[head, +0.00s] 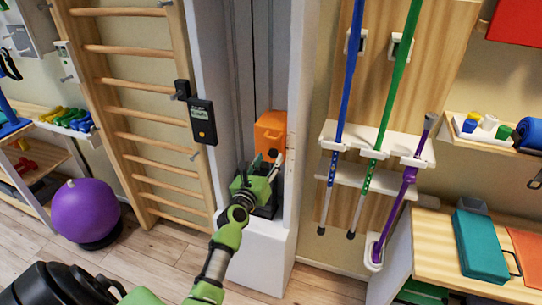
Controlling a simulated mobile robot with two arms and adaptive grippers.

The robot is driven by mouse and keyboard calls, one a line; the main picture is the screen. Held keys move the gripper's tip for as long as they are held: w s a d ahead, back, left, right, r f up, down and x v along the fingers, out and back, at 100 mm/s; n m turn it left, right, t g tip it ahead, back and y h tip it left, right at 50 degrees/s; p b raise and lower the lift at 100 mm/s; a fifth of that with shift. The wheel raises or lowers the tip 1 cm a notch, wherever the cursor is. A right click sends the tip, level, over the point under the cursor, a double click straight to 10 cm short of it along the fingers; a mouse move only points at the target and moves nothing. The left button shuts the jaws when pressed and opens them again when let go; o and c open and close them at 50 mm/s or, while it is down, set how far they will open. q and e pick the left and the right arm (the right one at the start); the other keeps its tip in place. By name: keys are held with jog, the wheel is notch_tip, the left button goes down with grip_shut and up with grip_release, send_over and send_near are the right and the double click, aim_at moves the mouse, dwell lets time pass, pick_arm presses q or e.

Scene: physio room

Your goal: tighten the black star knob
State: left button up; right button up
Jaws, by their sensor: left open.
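My left gripper (267,164), green with dark and pale finger parts, reaches up in the middle of the head view to the front of an orange box-like unit (270,130). The unit sits in a tall pale column frame. The gripper is open. A small dark round shape (272,153) shows at the fingertips, against the lower part of the orange unit. It may be the black star knob, but it is too small to tell its lobes or whether the fingers touch it. My right gripper is out of view.
A black display box (202,121) is on the column's left post. Wooden wall bars (137,100) and a purple ball (84,209) are at left. Blue, green and purple poles stand in a rack (379,140) at right, beside a wooden cabinet with a teal case (481,246).

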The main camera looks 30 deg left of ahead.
aim_at(274, 153)
pick_arm(q)
jog(key=shift+x, duration=1.45)
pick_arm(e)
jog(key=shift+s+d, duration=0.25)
pick_arm(q)
jog(key=c, duration=1.1)
jog(key=shift+m, duration=0.3)
